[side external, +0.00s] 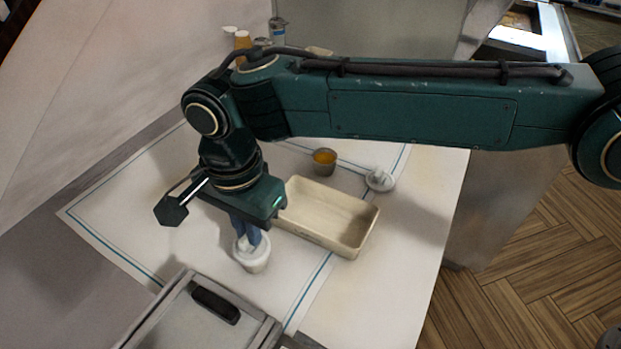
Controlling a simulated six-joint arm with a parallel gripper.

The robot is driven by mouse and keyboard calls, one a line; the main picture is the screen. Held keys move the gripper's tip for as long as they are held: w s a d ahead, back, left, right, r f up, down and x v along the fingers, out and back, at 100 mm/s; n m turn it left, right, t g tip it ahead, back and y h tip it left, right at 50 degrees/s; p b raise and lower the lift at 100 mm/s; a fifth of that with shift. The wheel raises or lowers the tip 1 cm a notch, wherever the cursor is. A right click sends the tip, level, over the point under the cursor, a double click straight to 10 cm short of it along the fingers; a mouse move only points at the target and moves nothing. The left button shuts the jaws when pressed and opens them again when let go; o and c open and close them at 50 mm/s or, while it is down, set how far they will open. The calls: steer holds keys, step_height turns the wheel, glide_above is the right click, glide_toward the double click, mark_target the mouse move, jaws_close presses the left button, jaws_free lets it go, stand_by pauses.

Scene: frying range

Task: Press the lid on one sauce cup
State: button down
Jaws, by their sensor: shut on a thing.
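My gripper (248,240) points down with blue fingers, shut on the lid (243,249), a white piece with a raised grip. The lid is at the top of a pale sauce cup (254,265), which stands upright on the white mat. The fingers hide part of the lid, and I cannot tell whether it is fully seated. A second sauce cup (324,167), open with orange sauce in it, stands behind the beige tray. A second white lid (380,181) with a raised grip lies to its right.
An empty beige tray (362,232) stands just right of the gripper. A metal-framed box with a black handle (215,306) is at the front. Bottles and containers (242,40) stand at the back by the wall. The mat's left part is clear.

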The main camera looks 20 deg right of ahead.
stand_by(0.3)
steer(key=c, duration=1)
jaws_free()
steer(key=shift+o, duration=0.2)
steer(key=shift+r, duration=0.1)
steer(key=shift+r, duration=3.4)
jaws_close()
